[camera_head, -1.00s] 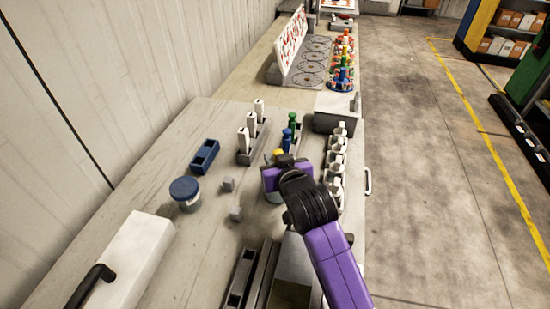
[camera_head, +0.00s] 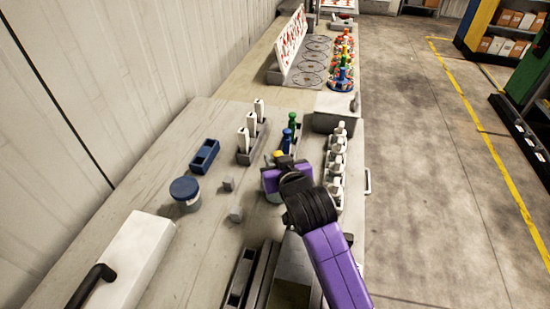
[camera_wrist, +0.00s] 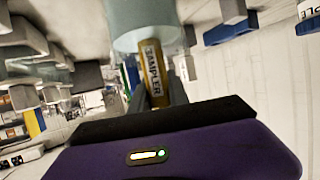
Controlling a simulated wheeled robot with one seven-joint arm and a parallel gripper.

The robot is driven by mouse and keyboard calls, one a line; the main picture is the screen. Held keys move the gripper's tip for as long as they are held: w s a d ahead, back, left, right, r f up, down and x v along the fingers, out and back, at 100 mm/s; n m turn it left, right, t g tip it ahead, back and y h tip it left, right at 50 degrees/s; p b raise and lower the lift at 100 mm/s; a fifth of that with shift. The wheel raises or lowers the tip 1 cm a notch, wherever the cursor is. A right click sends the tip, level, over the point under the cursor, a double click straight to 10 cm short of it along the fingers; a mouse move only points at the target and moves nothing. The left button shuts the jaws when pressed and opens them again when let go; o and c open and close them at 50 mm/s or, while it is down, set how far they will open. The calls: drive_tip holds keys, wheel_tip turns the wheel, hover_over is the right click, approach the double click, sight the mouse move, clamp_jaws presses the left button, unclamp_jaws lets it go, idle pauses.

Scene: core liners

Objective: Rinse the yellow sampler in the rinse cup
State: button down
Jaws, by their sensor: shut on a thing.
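My gripper (camera_wrist: 158,92) is shut on the yellow sampler (camera_wrist: 152,68), whose side carries the lettering "SAMPLER". In the head view, only the sampler's yellow top (camera_head: 278,154) shows beside my purple gripper (camera_head: 283,172). A translucent cup (camera_wrist: 140,28), seemingly the rinse cup, surrounds the sampler's far end in the wrist view. In the head view, a little of this cup (camera_head: 274,197) shows beneath my gripper; the rest is hidden. How deep the sampler sits in it cannot be told.
A blue-lidded jar (camera_head: 184,190) and a blue holder (camera_head: 205,156) stand to the left. A rack of white-handled tools (camera_head: 250,140) and blue and green samplers (camera_head: 289,135) stand behind. A white box (camera_head: 125,260) is front left.

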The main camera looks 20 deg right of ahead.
drive_tip(key=shift+r, duration=0.1)
drive_tip(key=shift+r+p, duration=0.65)
drive_tip(key=shift+p, duration=0.1)
drive_tip(key=shift+f, duration=0.1)
drive_tip(key=shift+f+b, duration=0.45)
drive_tip(key=shift+f, duration=0.2)
drive_tip(key=shift+r, duration=0.15)
drive_tip(key=shift+r+p, duration=0.65)
drive_tip(key=shift+p, duration=0.1)
drive_tip(key=shift+f, duration=0.25)
